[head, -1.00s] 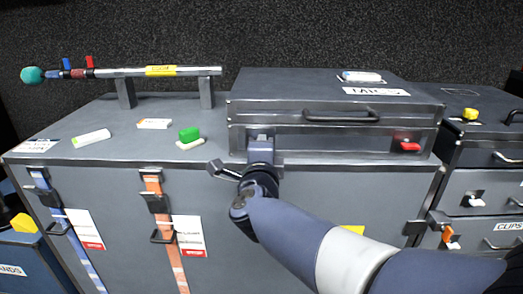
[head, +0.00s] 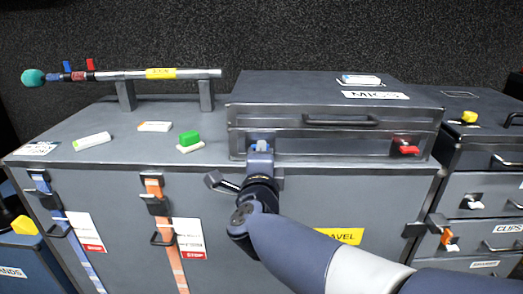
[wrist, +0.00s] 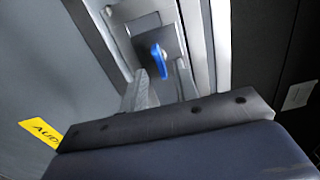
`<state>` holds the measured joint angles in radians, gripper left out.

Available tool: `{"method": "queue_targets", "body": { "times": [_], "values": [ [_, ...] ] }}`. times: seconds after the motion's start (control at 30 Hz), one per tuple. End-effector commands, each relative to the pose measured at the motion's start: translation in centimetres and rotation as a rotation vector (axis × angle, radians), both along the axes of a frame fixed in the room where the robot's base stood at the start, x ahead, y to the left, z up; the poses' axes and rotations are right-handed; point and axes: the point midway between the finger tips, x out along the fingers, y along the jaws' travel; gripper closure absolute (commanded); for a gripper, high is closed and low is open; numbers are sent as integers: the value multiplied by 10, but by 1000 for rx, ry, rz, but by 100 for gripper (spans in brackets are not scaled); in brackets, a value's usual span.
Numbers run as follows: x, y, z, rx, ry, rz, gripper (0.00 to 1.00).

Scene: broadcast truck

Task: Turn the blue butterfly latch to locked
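The blue butterfly latch (head: 262,146) is on the front of the flat case labelled MICS, near its left end. Only a little of its blue shows above my gripper in the head view. In the wrist view the blue wing (wrist: 159,60) stands out from a dark plate on the case front. My gripper (wrist: 161,84) has its two grey fingers apart, below the wing in that view. The wing shows between and just beyond the fingertips; I cannot tell whether they touch it. My gripper (head: 261,156) hides most of the latch in the head view.
A red latch (head: 408,150) is at the right end of the MICS case (head: 300,117). The case stands on a large grey trunk (head: 110,165) with blue and orange straps. A microphone pole (head: 120,74), an eraser and small packs are on the trunk's left top.

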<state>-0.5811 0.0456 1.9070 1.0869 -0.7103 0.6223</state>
Motion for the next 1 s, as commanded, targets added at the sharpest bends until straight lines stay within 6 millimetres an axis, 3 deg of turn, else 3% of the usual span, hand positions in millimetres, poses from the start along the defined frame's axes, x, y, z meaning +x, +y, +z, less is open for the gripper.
{"method": "queue_targets", "body": {
  "times": [0.2,0.4,0.63,1.0],
  "values": [
    [-47,3,4,0,0,6,71],
    [-74,3,2,1,0,3,71],
    [-84,3,0,-1,1,1,71],
    [-82,3,-1,-1,0,-1,71]
  ]
}}
